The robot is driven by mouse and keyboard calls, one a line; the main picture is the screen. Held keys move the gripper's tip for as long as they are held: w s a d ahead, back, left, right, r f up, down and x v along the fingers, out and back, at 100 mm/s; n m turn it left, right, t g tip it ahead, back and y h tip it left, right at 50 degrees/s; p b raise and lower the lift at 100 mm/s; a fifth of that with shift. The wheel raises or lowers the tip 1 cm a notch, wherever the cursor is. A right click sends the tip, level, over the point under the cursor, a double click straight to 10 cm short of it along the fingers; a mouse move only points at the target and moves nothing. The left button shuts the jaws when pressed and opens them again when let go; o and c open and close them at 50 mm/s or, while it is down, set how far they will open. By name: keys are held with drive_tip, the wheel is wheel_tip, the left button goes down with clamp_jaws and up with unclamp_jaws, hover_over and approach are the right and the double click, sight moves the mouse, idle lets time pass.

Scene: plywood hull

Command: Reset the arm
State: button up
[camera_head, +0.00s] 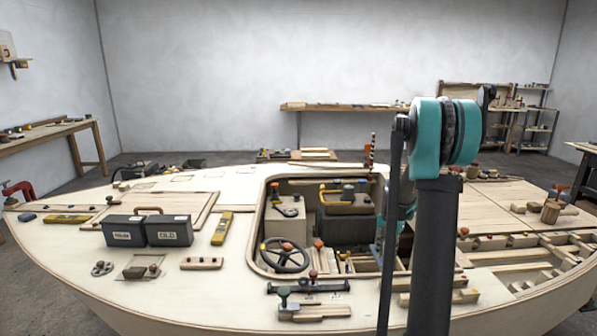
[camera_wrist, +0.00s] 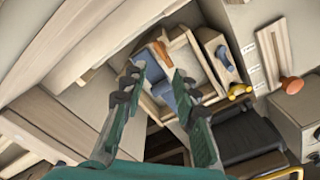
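My arm (camera_head: 436,230) rises at the right of the head view, a dark upright link with a teal joint at its top. A further teal part of it shows behind, over the right side of the cockpit opening. In the wrist view my gripper (camera_wrist: 163,78) has its two teal and dark fingers apart, pointing into a wooden compartment. A blue thing (camera_wrist: 163,92) shows beyond the gap between the fingers; I cannot tell its distance. Nothing appears held. In the head view the fingers are hidden or too small to make out.
The plywood hull (camera_head: 75,265) fills the foreground. Its cockpit opening holds a steering wheel (camera_head: 284,254) and dark boxes. Two black cases (camera_head: 170,231) and a yellow level (camera_head: 222,228) lie left. Wooden ribs (camera_head: 515,257) line an opening at right. Cockpit walls surround my gripper closely.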

drive_tip(key=shift+r, duration=1)
